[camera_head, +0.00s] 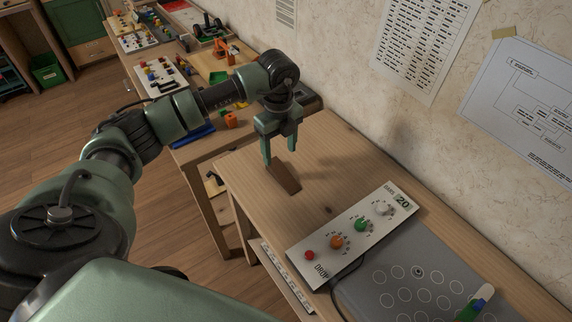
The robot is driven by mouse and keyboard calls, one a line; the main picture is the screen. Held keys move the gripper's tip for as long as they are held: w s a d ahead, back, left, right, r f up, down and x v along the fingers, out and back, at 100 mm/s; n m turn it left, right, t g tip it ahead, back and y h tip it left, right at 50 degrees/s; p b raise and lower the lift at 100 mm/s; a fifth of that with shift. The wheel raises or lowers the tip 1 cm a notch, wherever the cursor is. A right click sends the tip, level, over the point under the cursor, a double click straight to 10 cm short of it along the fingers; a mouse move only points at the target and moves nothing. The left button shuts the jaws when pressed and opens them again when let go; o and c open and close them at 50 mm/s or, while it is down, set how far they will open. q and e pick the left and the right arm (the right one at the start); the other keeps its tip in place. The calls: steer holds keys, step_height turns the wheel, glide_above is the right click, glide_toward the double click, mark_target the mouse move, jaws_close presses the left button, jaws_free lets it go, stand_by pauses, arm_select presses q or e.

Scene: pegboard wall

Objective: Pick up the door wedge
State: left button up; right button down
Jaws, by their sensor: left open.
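The door wedge (284,178) is a brown wooden piece lying on the light wooden tabletop. My left gripper (281,163) points down just above the wedge's far end, with its two green fingers apart. One finger is on the left of the wedge's end and the other is over or beyond it; I cannot tell whether they touch it. My right gripper is out of view.
A white control panel (322,268) with coloured knobs lies on the near table, beside a grey board (402,296) with circles. A wall (345,60) with paper sheets borders the right. Another table behind holds toys and trays. Bare tabletop surrounds the wedge.

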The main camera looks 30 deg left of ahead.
mark_target(279, 168)
arm_select(q)
steer(key=f, duration=0.3)
steer(key=shift+s+p, duration=0.4)
step_height(279, 168, down, 3)
steer(key=shift+w+r, duration=0.1)
steer(key=shift+r, duration=0.1)
steer(key=shift+f, duration=0.5)
steer(key=c, duration=1)
jaws_close()
steer(key=shift+r, duration=0.1)
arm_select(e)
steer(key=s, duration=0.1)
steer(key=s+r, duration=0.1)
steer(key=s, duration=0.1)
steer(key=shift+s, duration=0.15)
